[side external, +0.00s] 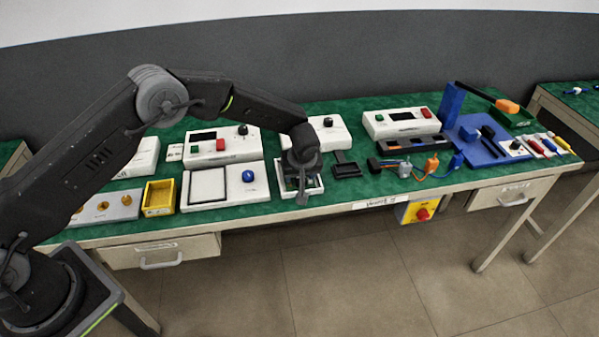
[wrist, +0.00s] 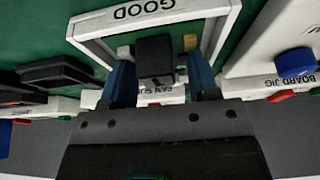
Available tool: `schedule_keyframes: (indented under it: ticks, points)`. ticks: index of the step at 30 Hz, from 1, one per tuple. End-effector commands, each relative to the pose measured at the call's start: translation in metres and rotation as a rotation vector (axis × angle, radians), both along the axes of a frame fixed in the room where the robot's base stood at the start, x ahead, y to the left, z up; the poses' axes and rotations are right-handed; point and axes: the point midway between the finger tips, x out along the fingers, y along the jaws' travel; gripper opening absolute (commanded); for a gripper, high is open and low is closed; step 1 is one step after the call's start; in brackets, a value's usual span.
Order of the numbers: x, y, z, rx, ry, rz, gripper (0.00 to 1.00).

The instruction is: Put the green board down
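My gripper (wrist: 160,62) points down into a white-rimmed tray marked GOOD (wrist: 151,12). In the wrist view its two blue fingers stand apart on either side of a black block (wrist: 155,58). Small tan parts (wrist: 190,42) show near the fingertips. These look like parts of the green board, but its surface is mostly hidden and hard to tell from the green inside the tray. I cannot tell whether the fingers press on the board or stand clear of it. In the side view my gripper (side external: 301,180) is low over the same tray (side external: 313,189), near the table's front edge.
A white board jig with a blue knob (side external: 248,176) stands just left of the tray. A black item (side external: 346,166) lies close on its right. A yellow bin (side external: 159,197) is further left. White instrument boxes (side external: 222,146) stand behind. A little green mat is free around the tray.

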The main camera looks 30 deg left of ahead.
Motion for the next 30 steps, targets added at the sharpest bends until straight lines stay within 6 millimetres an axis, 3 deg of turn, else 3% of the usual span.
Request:
schedule_keyframes:
  ticks: [7,11,24,30]
  points:
    - [0.0,0.0,0.002,0.0,0.0,0.0,0.55]
    - [-0.002,-0.003,0.012,-0.001,-0.002,-0.001,0.55]
    - [-0.026,-0.026,0.092,0.0,-0.001,0.0,0.55]
    - [-0.032,-0.032,0.111,0.001,0.001,-0.001,0.55]
